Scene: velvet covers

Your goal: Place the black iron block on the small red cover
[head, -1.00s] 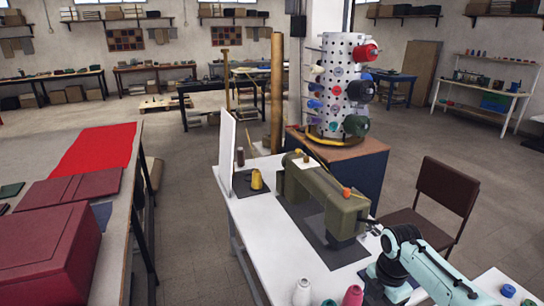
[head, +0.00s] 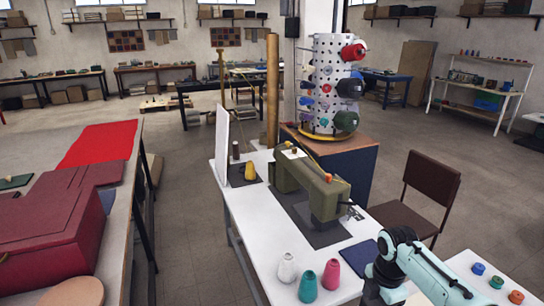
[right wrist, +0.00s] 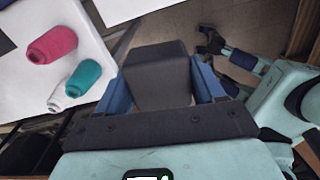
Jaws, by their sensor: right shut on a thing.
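My right gripper (right wrist: 160,82) is shut on the black iron block (right wrist: 158,72), a dark box between its two blue fingers in the right wrist view. In the head view only my right arm shows at the bottom right; its gripper and the block cannot be made out there. On the left table lie a flat bright red cloth (head: 98,146) at the far end and dark red folded covers (head: 88,176) nearer. I cannot tell which of them is the small red cover. My left gripper is not in view.
The white sewing table (head: 258,262) bears a green sewing machine (head: 318,190), a dark blue pad (head: 362,257) and white, teal (head: 308,288) and pink (head: 331,275) thread cones. A brown chair (head: 428,190) stands right.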

